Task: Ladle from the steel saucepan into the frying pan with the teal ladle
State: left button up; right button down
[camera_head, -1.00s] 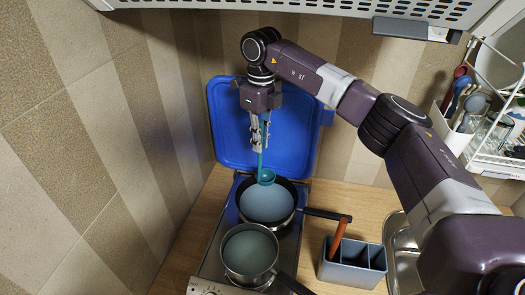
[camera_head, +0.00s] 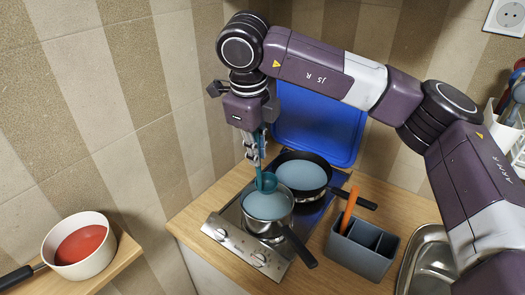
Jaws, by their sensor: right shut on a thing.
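The steel saucepan (camera_head: 267,206) stands on the front of the hob, with blue-grey liquid inside and its dark handle pointing front right. The black frying pan (camera_head: 303,172) sits behind it to the right and also holds blue liquid. My right gripper (camera_head: 256,160) is shut on the handle of the teal ladle (camera_head: 267,183), which hangs nearly upright. The ladle's bowl shows over the back rim of the saucepan; whether it touches the liquid I cannot tell. My left gripper is out of view.
A grey divided holder (camera_head: 362,248) with an orange-handled tool is on the counter at right, beside the sink (camera_head: 430,262). A white pan (camera_head: 80,245) with red contents stands on a wooden surface at far left.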

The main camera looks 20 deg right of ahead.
aim_at(257, 172)
jog(key=shift+w+f, duration=0.3)
jog(key=shift+f, duration=0.4)
jog(key=shift+s+f+b, duration=0.15)
jog(key=shift+f+b, duration=1)
jog(key=shift+f, duration=0.45)
jog(key=shift+f+b, duration=0.65)
jog(key=shift+f, duration=0.1)
pick_arm(q)
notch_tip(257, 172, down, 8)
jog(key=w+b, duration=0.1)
jog(key=b, duration=0.3)
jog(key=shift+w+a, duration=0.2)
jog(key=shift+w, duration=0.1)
pick_arm(e)
jog(key=x, duration=0.3)
jog(key=s+x, duration=0.1)
jog(key=shift+w+a+f, duration=0.15)
jog(key=shift+a+f, duration=0.05)
jog(key=shift+f, duration=0.3)
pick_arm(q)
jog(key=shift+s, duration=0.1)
